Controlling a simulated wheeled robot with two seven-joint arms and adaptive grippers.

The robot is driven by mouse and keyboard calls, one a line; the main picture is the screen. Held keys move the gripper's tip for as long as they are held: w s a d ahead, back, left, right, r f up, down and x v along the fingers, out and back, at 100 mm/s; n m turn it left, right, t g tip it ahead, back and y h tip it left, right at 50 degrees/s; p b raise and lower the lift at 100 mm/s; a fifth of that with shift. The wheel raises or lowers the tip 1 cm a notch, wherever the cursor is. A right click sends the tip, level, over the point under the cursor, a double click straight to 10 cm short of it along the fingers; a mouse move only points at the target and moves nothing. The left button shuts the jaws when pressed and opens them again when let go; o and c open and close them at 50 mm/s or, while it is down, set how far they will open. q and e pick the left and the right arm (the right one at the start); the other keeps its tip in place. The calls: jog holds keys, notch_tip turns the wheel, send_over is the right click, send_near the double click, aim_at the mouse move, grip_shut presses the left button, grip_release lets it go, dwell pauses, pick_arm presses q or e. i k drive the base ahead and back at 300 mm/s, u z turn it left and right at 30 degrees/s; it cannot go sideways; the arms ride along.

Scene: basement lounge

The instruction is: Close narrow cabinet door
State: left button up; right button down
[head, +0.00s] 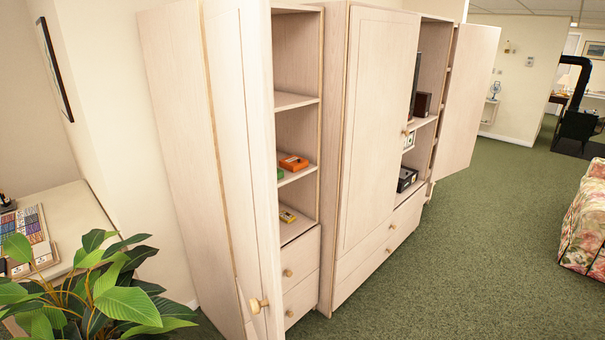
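A tall, narrow, pale wood cabinet (172,130) stands at the left of the head view. Two drawers (302,257) with knobs sit below the shelves. Neither of my grippers is in view.
A wider matching cabinet (372,130) stands just right, its left door shut and a far door (470,98) open. A leafy plant (95,295) and a desk (70,215) are at the left. A floral sofa (585,220) is at the right edge. Green carpet (450,265) is clear between.

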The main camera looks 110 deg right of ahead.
aim_at(238, 37)
jog(key=z, duration=3.05)
jog(key=i, duration=0.5)
